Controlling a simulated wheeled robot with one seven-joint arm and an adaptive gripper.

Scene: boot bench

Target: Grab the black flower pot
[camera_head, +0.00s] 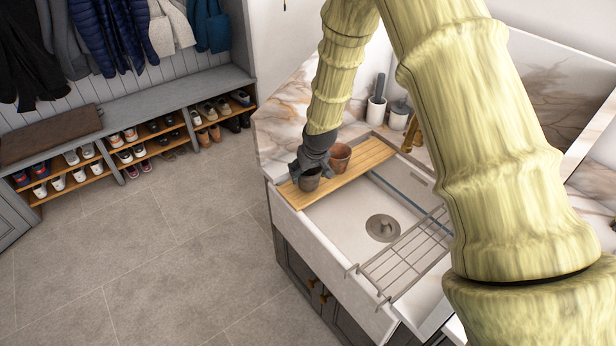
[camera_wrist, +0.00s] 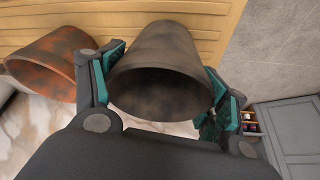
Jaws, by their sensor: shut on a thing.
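The black flower pot (camera_head: 310,180) is at the left end of the wooden board (camera_head: 366,160) across the sink. My gripper (camera_head: 312,168) is shut on it. In the wrist view the dark pot (camera_wrist: 160,72) sits between my two teal-padded fingers (camera_wrist: 160,90), one on each side, with its open mouth facing the camera. I cannot tell whether the pot rests on the board or is just above it.
A terracotta pot (camera_head: 340,157) stands close beside the black pot; it also shows at the wrist view's left (camera_wrist: 52,65). The white sink (camera_head: 345,215) holds a wire rack (camera_head: 408,252) on its rim. White containers (camera_head: 376,110) stand behind. A shoe bench (camera_head: 150,110) is at left.

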